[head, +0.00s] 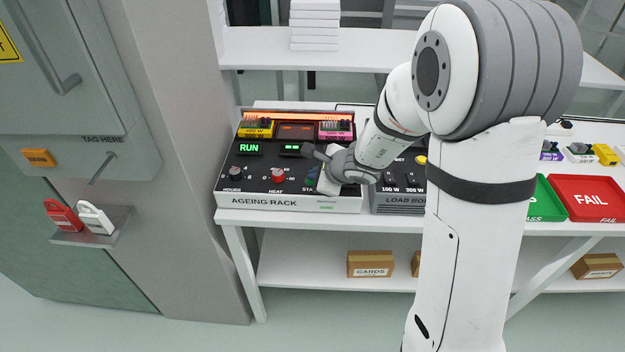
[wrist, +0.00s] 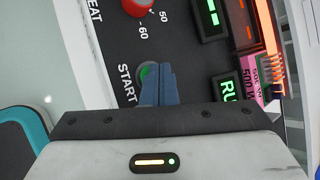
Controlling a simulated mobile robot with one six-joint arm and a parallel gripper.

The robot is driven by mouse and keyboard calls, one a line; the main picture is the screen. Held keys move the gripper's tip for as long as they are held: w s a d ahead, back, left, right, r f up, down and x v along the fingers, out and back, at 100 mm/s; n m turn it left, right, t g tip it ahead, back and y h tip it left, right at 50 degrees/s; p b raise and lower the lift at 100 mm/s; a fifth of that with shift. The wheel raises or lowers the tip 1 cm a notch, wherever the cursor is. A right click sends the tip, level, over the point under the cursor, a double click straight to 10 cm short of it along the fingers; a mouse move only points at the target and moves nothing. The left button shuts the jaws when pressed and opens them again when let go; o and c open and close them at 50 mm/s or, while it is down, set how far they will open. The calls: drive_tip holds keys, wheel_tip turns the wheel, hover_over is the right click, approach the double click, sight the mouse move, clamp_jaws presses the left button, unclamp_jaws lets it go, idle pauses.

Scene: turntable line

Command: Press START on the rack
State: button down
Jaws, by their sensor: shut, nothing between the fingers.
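The ageing rack (head: 290,202) stands on the white bench, its sloped black panel facing me. Its green START button (wrist: 147,72) shows in the wrist view beside the START label, partly covered by my fingers. My gripper (wrist: 158,85) is shut and empty, its blue-grey fingertips over the button's edge. Whether they touch it I cannot tell. In the head view my gripper hides most of the START area.
The load box (head: 398,200) stands close at the rack's right. Green and red trays (head: 590,210) lie farther right. A grey cabinet with padlocks (head: 95,218) is at left.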

drive_tip(key=shift+r, duration=0.15)
drive_tip(key=shift+r+p, duration=0.5)
drive_tip(key=shift+r, duration=0.15)
drive_tip(key=shift+r, duration=0.1)
wheel_tip(320, 180, up, 5)
drive_tip(key=p, duration=0.4)
idle(0.8)
